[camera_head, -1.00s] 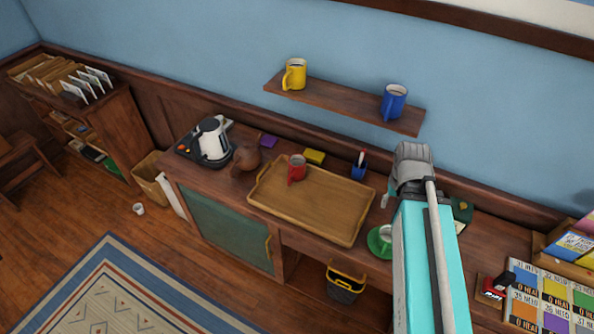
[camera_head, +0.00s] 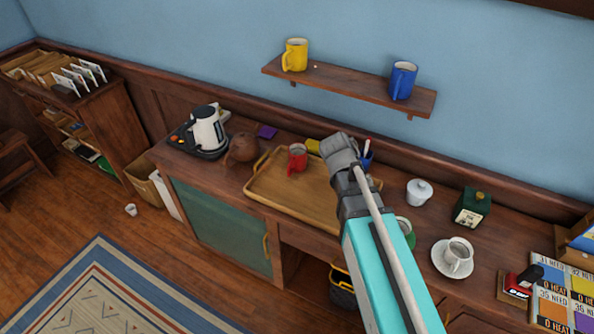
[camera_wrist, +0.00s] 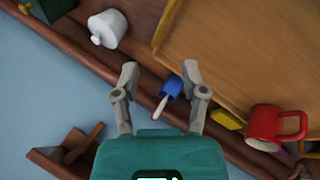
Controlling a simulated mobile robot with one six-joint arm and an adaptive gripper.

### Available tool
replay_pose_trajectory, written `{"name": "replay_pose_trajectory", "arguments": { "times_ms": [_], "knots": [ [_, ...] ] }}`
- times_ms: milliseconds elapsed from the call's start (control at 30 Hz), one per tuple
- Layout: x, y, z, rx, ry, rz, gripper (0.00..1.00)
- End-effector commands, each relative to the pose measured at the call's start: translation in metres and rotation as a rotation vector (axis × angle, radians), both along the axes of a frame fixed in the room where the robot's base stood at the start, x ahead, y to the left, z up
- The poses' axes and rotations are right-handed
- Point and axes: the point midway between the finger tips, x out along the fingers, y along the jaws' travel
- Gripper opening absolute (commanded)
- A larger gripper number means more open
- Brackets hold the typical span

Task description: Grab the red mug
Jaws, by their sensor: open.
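The red mug (camera_head: 297,159) stands upright on the back left part of the wooden tray (camera_head: 272,196) on the sideboard. In the wrist view the red mug (camera_wrist: 266,127) is at the right, with its handle to the right. My gripper (camera_head: 335,143) is above the back of the tray, to the right of the mug and apart from it. In the wrist view my gripper (camera_wrist: 159,75) has its fingers spread and empty, with the blue pen cup (camera_wrist: 171,87) showing between and below them.
A yellow block (camera_wrist: 227,119) is near the mug. A brown teapot (camera_head: 241,148) and a kettle (camera_head: 207,131) stand to the left. A wall shelf (camera_head: 345,86) with yellow and blue mugs is above. A white lidded pot (camera_head: 419,192) is to the right.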

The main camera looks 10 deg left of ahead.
Motion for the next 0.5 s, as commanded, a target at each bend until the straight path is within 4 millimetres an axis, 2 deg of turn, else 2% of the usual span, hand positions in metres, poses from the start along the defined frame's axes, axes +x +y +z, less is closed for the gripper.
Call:
{"name": "replay_pose_trajectory", "arguments": {
  "times_ms": [33,267,500],
  "knots": [
    [0.008,0.014,-0.016,-0.030,-0.022,0.019,0.56],
    [0.028,0.065,-0.037,-0.162,-0.141,0.087,0.56],
    [0.042,0.129,-0.055,-0.280,-0.287,0.165,0.56]
  ]
}}
